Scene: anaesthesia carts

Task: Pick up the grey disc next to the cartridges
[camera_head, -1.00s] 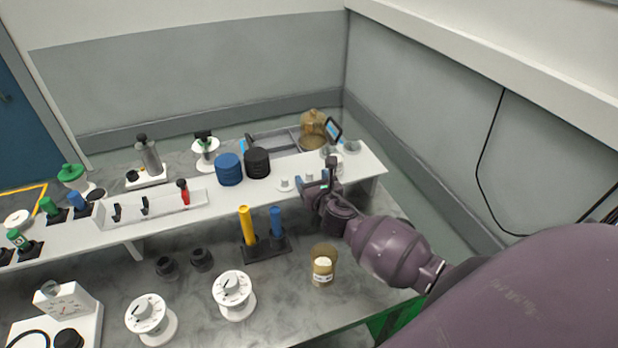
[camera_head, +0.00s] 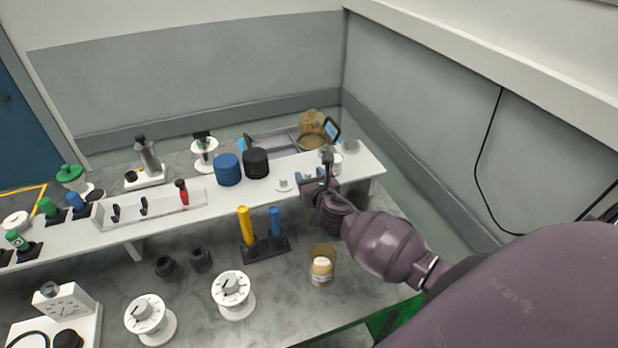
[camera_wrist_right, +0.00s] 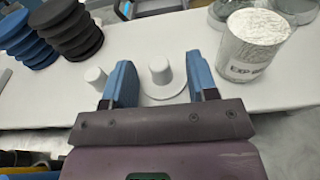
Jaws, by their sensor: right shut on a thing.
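The ribbed blue cartridge stack (camera_head: 228,169) and black cartridge stack (camera_head: 256,162) stand on the white shelf. In the right wrist view, a pale grey-white disc with a raised knob (camera_wrist_right: 160,75) lies between the blue-padded fingers of my right gripper (camera_wrist_right: 161,84). The gripper is shut on this disc, which looks level and at or close to the shelf surface. In the head view my right gripper (camera_head: 314,176) largely hides it. My left gripper is not in view.
A foil-like jar with an EXP label (camera_wrist_right: 252,45) stands close to the right finger. Yellow (camera_head: 245,226) and blue (camera_head: 275,222) tubes stand in a black holder below the shelf. An amber cup (camera_head: 322,264) stands under my right arm.

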